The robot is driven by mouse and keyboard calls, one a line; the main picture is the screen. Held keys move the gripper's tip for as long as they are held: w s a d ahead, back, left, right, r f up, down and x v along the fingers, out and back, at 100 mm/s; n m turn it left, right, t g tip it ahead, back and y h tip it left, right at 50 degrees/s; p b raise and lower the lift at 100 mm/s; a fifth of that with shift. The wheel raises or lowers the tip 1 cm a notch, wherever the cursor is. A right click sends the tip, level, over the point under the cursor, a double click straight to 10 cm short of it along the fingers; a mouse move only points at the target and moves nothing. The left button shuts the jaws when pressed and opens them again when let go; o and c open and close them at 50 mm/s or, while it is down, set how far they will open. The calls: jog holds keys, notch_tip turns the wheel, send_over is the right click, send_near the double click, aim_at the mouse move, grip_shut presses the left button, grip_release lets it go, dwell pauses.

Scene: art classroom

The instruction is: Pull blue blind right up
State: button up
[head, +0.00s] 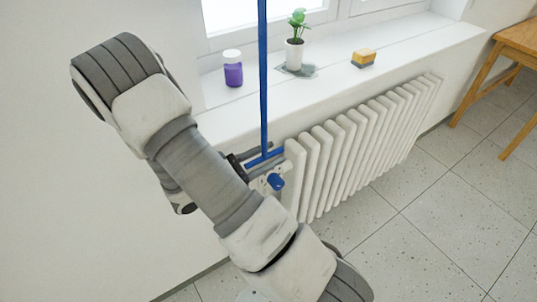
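A thin blue vertical strip (263,80) runs down from the top edge, in front of the window sill. It ends at a short blue crossbar (266,158) beside the radiator's left end. I cannot tell whether the strip is the blind's edge or its pull; no blind fabric shows. My gripper (272,160) is at the crossbar, with dark fingers above and below it. My arm hides part of the gripper, and whether the fingers are closed on the bar is unclear.
A white radiator (345,150) stands under the sill (330,68), with a blue knob (275,181) at its left end. On the sill are a purple jar (233,72), a potted plant (295,50) and a yellow sponge (363,57). A wooden table (520,38) is at right.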

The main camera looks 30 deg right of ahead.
dwell(0.3)
jog(key=a+p, duration=0.1)
jog(key=a, duration=1.6)
jog(key=shift+s+a, duration=0.2)
jog(key=shift+s, duration=0.05)
jog(key=shift+f, duration=0.1)
